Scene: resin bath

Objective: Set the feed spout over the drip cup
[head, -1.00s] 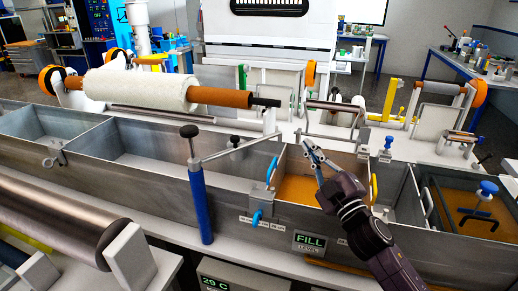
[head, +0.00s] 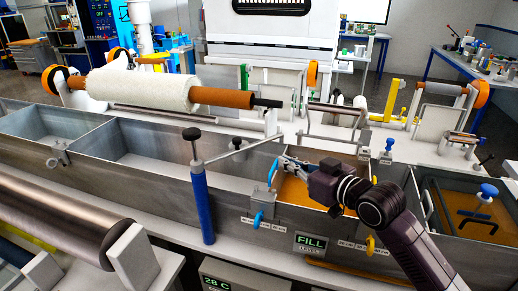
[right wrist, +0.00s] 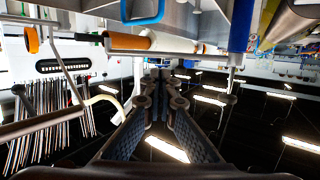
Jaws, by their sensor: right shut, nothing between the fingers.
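The feed spout appears to be the grey arm (head: 222,153) reaching right from a blue post (head: 202,208) with a black knob on top. A second black knob stands on the arm. In the right wrist view the blue post (right wrist: 241,28) shows at the top. I cannot pick out the drip cup for certain. My right gripper (head: 283,163) is shut and empty, its fingers pointing left above the orange resin compartment, near a blue handle (head: 272,172) and right of the spout arm. Its fingers (right wrist: 162,78) also show in the right wrist view. My left gripper is out of view.
The steel trough (head: 160,180) has several compartments with raised walls. A white roll (head: 140,90) on an orange core lies behind it. A large metal roller (head: 50,215) is at the front left. A FILL display (head: 310,243) is on the trough's front.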

